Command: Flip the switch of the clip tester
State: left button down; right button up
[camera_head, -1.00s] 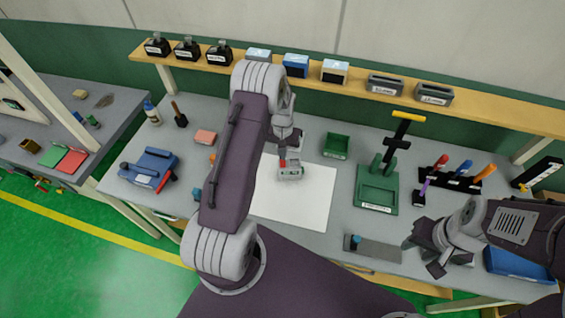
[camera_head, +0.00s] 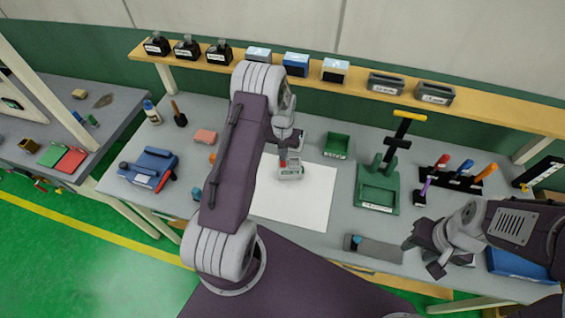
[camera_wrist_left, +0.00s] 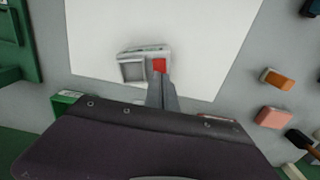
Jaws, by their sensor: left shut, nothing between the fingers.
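In the left wrist view the clip tester (camera_wrist_left: 133,69) shows a grey recess on one side and a red switch (camera_wrist_left: 159,65) on the other. My left gripper (camera_head: 283,160) is shut and empty, pointing down at the tester. In the left wrist view its fingertips (camera_wrist_left: 159,78) are right at the red switch; I cannot tell whether they touch it. My right gripper (camera_head: 433,258) is at the front right, away from the tester; its fingers look apart.
A blue tool (camera_head: 150,168) lies at the left and a pink block (camera_head: 205,136) behind. A tool rack (camera_head: 455,181) stands at the right. The sheet's right part is clear.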

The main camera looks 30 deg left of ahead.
pick_arm(q)
jog(key=shift+f+b, duration=0.4)
jog(key=shift+f, duration=0.2)
jog(key=shift+s+r, duration=0.1)
notch_tip(320, 180, up, 7)
jog(key=p, duration=0.5)
dwell(0.6)
